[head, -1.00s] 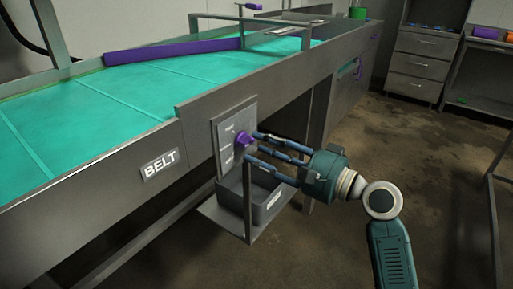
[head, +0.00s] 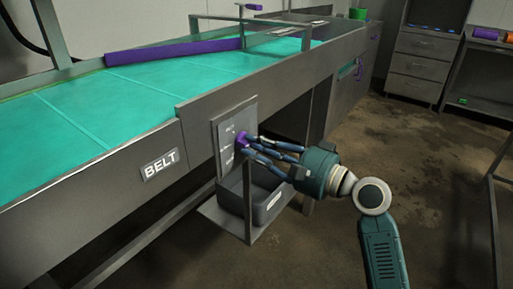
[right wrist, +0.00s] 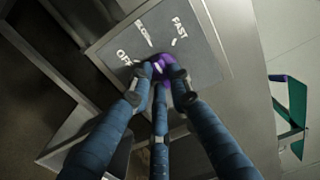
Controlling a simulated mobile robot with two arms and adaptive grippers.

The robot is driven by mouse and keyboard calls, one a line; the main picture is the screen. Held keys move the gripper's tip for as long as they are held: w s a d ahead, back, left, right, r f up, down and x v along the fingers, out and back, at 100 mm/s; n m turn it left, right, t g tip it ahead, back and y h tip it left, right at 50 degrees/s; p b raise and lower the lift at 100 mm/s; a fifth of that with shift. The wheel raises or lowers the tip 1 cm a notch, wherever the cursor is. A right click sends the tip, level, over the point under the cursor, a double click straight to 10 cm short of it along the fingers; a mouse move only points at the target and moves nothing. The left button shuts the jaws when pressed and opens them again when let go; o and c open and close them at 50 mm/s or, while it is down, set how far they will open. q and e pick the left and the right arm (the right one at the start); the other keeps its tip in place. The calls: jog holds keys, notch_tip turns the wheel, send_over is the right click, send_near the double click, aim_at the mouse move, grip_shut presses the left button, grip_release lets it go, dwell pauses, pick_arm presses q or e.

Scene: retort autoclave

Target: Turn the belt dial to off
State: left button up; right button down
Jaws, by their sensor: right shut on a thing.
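The purple belt dial (head: 242,138) sits on a grey control panel (head: 226,168) on the side of the conveyor, right of the BELT label (head: 160,165). My right gripper (head: 252,145) reaches it from the right, its blue fingers drawn together on the dial. In the right wrist view the dial (right wrist: 171,70) is between the fingertips, which partly cover it. The panel there carries the markings OFF (right wrist: 124,57) and FAST (right wrist: 180,30), with a third, unclear one between them. The dial's exact setting is hard to read. My left gripper is out of view.
A grey open bin (head: 266,207) stands on a small shelf below the panel, with an upright post (head: 248,205) in front of it. The green belt (head: 110,105) runs above. A drawer cabinet (head: 424,68) stands at the back right. The floor right of my arm is open.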

jog(key=shift+f, duration=0.1)
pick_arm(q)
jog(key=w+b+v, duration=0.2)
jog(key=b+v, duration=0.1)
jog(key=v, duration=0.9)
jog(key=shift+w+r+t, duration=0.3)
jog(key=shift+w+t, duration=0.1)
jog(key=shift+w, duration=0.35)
pick_arm(e)
jog(key=shift+w+d+n, duration=0.1)
jog(key=shift+w+n, duration=0.05)
jog(key=shift+n, duration=4.85)
jog(key=c, duration=1.6)
grip_release()
jog(key=v, duration=1.2)
